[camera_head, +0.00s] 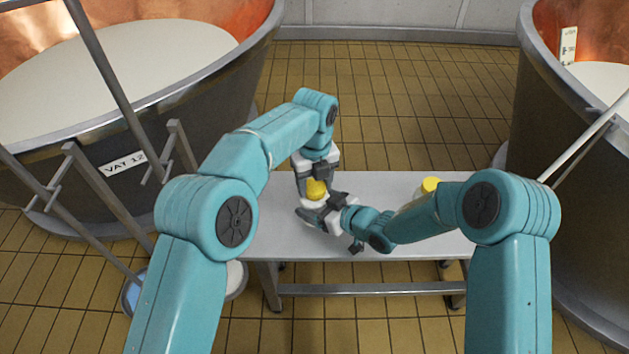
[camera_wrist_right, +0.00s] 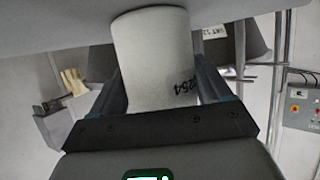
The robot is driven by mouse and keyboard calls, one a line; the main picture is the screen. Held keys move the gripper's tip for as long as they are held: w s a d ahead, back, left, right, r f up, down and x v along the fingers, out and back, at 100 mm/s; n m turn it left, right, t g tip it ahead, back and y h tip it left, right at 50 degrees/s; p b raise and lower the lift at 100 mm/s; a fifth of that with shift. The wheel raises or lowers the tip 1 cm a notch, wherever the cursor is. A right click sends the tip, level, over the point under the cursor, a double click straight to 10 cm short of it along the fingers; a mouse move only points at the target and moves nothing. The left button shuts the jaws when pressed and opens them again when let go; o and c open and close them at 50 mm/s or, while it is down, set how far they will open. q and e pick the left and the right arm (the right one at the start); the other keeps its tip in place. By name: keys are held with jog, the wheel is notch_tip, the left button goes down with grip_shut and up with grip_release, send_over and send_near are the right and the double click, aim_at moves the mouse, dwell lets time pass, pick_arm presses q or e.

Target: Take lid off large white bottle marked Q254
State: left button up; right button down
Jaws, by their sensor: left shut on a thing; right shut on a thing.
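The large white bottle (camera_wrist_right: 155,60) stands between the fingers of my right gripper (camera_head: 318,208); dark marking ending in 254 shows on its side in the right wrist view. My right gripper is shut on the bottle body from the right. In the head view the bottle is mostly hidden by the grippers. Its yellow lid (camera_head: 316,188) shows on top, between the fingers of my left gripper (camera_head: 317,183), which comes down from above and is shut on it. Whether the lid is still seated on the bottle cannot be told.
The bottle is on a grey bench (camera_head: 300,247). Another yellow-capped bottle (camera_head: 431,185) stands to the right on it, partly behind my right arm. A vat (camera_head: 180,120) marked VAT 12 with metal rails is at left, another vat (camera_head: 545,120) at right. Tiled floor lies behind.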

pick_arm(q)
jog(key=n, duration=1.9)
jog(key=shift+r, duration=0.1)
jog(key=n, duration=2)
jog(key=shift+n, duration=0.3)
jog(key=n, duration=0.3)
jog(key=shift+r, duration=0.25)
jog(key=shift+r, duration=0.9)
